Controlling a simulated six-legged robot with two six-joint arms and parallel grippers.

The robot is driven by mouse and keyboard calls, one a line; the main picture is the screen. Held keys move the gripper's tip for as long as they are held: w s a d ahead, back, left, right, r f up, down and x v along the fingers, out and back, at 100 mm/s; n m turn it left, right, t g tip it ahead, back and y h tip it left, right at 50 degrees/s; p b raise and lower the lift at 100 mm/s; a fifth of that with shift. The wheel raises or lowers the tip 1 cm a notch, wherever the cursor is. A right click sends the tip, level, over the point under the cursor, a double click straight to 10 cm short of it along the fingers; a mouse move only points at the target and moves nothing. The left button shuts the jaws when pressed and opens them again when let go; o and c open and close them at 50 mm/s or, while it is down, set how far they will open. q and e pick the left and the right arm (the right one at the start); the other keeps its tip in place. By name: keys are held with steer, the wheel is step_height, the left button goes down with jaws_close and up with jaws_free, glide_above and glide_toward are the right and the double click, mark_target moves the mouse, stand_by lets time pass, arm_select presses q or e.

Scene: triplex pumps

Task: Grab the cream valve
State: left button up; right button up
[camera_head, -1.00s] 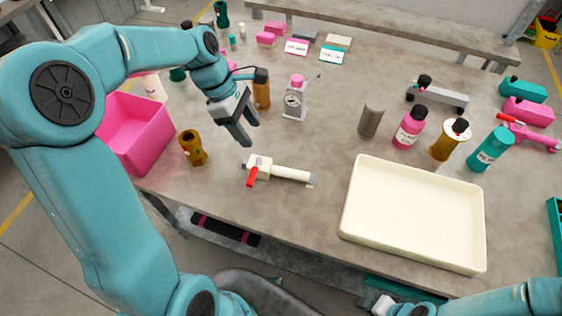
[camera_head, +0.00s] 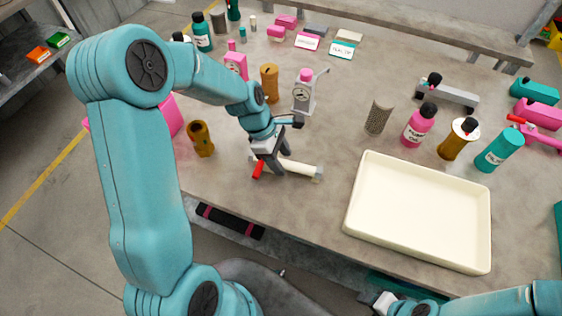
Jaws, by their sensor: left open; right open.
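The cream valve (camera_head: 302,169) lies on the grey table near its front edge, left of the cream tray. It has a red handle (camera_head: 258,170) at its left end. My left gripper (camera_head: 272,168) is open and points down over the valve's left part, hiding part of its body. I cannot tell whether the fingers touch the valve. My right gripper (camera_head: 384,304) is open at the bottom of the view, below the table's front edge and away from the valve.
The empty cream tray (camera_head: 418,212) stands right of the valve. A brown fitting (camera_head: 201,139) stands to its left. A grey gauge stand (camera_head: 304,93) and an orange-brown cylinder (camera_head: 269,83) stand behind. Bottles, including a pink bottle (camera_head: 419,125), stand behind the tray.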

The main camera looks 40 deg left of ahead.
arm_select(q)
steer(key=shift+x, duration=0.9)
steer(key=c, duration=1)
steer(key=shift+r, duration=0.15)
